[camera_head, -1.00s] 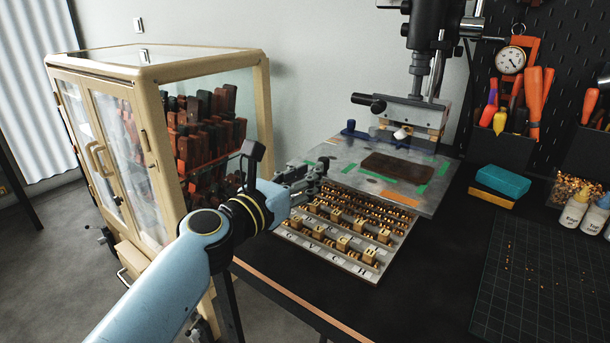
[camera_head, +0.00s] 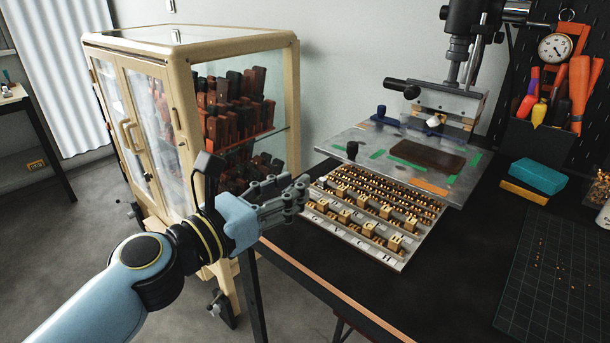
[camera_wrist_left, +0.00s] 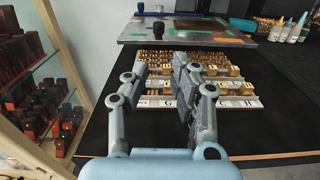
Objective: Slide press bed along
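The press bed (camera_head: 350,168) is a flat grey metal plate under the press, with a dark brown leather piece (camera_head: 427,156) and green and orange tape on it. A black knob (camera_head: 352,150) stands at its front left part. In the left wrist view the bed (camera_wrist_left: 150,30) lies ahead, with the knob (camera_wrist_left: 190,40) near its front edge. My left gripper (camera_head: 303,190) is in front and left of the bed, apart from the knob. Its fingers (camera_wrist_left: 160,68) are spread and empty in the left wrist view. My right gripper is in neither view.
A glass cabinet (camera_head: 165,100) with dark red blocks stands at left. The press column (camera_head: 460,60) rises behind the bed. Teal and yellow boxes (camera_head: 538,177) sit at right.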

